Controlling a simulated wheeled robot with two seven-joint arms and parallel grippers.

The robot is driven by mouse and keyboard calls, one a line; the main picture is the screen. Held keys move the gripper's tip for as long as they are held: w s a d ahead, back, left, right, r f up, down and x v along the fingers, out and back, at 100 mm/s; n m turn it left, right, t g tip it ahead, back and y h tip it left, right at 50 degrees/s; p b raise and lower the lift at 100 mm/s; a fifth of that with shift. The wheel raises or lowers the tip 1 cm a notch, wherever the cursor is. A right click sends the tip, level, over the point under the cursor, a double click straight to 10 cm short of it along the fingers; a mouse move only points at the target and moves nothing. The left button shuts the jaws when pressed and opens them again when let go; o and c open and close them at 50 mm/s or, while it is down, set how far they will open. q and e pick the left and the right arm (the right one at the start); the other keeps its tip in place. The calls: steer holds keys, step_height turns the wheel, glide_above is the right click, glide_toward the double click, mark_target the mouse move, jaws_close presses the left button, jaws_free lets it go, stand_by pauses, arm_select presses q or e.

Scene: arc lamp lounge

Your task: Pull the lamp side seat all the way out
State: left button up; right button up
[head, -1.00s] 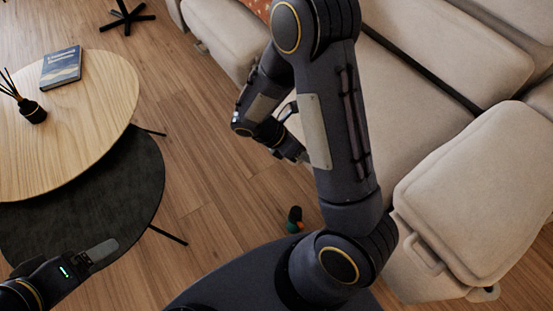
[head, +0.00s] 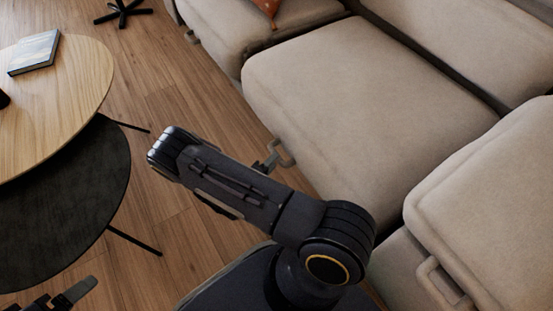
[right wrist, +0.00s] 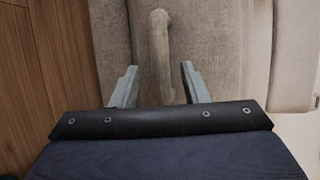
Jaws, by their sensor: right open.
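The beige sofa's middle seat (head: 370,105) fills the centre of the head view, with a loop handle (head: 284,153) low on its front. A left seat (head: 235,28) and a right seat (head: 495,215) flank it; the right seat has its own handle (head: 440,285). No lamp shade shows, so I cannot tell which seat is lamp side. My right gripper (head: 266,164) is at the middle handle, mostly hidden by my forearm. In the right wrist view its open fingers (right wrist: 159,68) lie either side of an upright handle bar (right wrist: 160,45), with gaps. My left gripper (head: 73,293) is partly cut off at lower left.
A round wooden table (head: 75,85) and a lower dark table (head: 75,190) stand at left, with thin legs reaching right. A book (head: 34,52) lies on the wooden one. A dark star base (head: 122,12) stands far back. Bare wood floor lies between tables and sofa.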

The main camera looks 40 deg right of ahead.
steer(key=shift+b+x, duration=0.4)
steer(key=shift+x, duration=1.45)
jaws_close()
